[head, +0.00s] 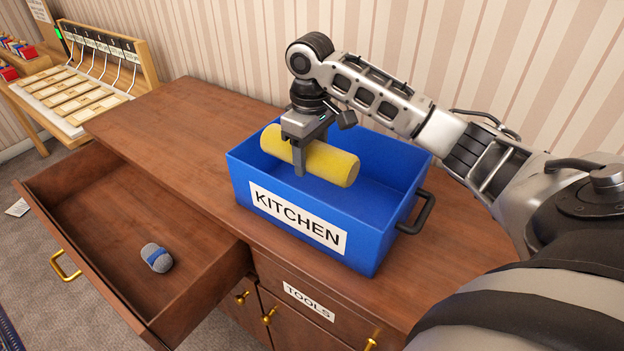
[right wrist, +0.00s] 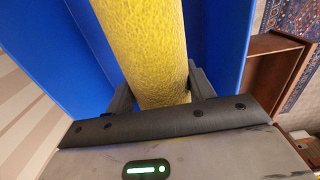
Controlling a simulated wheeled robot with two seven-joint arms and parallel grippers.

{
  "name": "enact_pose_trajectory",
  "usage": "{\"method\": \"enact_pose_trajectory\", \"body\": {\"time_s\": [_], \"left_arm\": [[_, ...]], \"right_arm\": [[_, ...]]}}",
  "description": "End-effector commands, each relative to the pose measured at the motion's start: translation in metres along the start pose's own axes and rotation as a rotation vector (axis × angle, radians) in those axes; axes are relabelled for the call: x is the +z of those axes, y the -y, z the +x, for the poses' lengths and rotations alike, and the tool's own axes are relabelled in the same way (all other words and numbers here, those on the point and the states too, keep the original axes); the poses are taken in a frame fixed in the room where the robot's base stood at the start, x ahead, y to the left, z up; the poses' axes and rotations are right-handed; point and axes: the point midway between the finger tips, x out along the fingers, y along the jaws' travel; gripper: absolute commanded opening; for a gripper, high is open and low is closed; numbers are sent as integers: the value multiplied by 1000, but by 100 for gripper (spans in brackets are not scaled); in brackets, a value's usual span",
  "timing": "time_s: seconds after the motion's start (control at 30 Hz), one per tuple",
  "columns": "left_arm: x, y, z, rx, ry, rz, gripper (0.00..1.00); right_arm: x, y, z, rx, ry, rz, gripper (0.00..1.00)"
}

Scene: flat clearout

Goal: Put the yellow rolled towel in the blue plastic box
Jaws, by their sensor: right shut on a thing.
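The yellow rolled towel (head: 330,163) is held by my right gripper (head: 302,160), which is shut around its middle. The towel lies roughly level over the opening of the blue plastic box (head: 238,180), near the height of its rim. The box stands on the wooden cabinet top and has a KITCHEN label on its front. In the right wrist view the towel (right wrist: 148,45) sits between the two fingers (right wrist: 160,92), with the blue box walls (right wrist: 218,40) on both sides. Whether the towel touches the box floor is hidden. My left gripper is not in view.
An open drawer (head: 110,235) at the left holds a grey and blue rolled item (head: 156,257). A TOOLS label (head: 308,301) is on the cabinet front. A wooden rack with hooks (head: 105,60) stands behind at the left. The cabinet top left of the box is clear.

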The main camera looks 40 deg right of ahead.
Motion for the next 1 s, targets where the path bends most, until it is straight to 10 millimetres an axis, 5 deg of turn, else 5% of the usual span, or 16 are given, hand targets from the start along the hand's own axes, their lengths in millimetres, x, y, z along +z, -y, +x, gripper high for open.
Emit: {"method": "enact_pose_trajectory", "body": {"time_s": [0.63,1.0], "left_arm": [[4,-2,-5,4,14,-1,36],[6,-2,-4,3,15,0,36]], "right_arm": [[1,1,94,-1,3,1,27],[0,1,103,-1,0,0,27]]}}
